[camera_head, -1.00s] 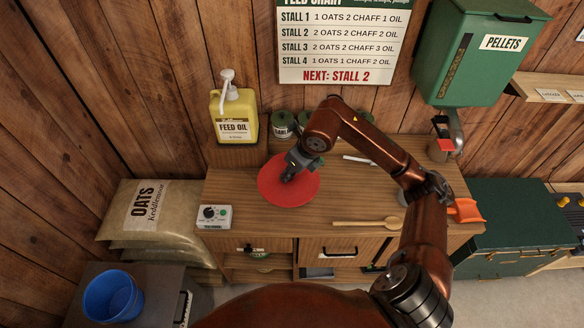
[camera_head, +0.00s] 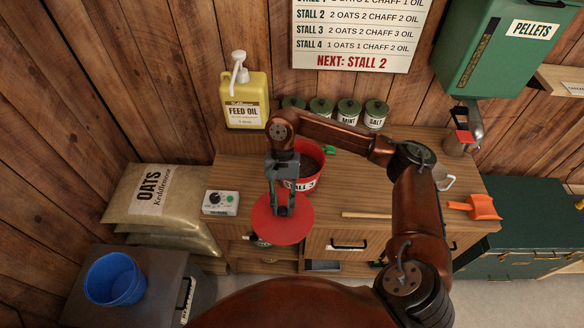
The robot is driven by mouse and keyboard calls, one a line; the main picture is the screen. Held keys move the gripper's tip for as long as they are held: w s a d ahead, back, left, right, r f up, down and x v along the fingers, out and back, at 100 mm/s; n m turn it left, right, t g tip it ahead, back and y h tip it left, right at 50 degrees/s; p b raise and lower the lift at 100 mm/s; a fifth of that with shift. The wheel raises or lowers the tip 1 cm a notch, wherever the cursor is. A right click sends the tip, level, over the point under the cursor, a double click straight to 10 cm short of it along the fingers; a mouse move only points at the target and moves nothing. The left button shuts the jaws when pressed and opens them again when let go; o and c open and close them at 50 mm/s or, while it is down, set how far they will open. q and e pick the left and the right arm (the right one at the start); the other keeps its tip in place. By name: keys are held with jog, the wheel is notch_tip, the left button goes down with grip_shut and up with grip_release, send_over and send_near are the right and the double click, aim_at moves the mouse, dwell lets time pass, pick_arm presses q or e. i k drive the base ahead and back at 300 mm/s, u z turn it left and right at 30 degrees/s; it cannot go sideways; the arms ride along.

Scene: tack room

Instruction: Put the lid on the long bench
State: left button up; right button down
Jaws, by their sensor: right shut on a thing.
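The lid is a flat red disc (camera_head: 268,224). My right gripper (camera_head: 283,208) is shut on it from above and holds it over the front edge of the long wooden bench (camera_head: 375,190). Behind the lid, a red bucket marked "STALL 3" (camera_head: 303,184) stands open on the bench, with dark contents showing inside. My gripper and arm hide part of the bucket and the bench. My left gripper is not in view.
A timer box (camera_head: 221,203) sits at the bench's left end, with a yellow feed oil jug (camera_head: 245,105) behind. Several green-lidded jars (camera_head: 348,112) line the back. An orange scoop (camera_head: 478,208) lies at the right. A blue bucket (camera_head: 114,280) stands lower left.

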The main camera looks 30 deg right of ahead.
aim_at(360, 184)
jog(key=u, duration=0.45)
jog(key=k, duration=1.05)
jog(key=z, duration=0.6)
jog(key=i, duration=0.65)
jog(key=z, duration=0.4)
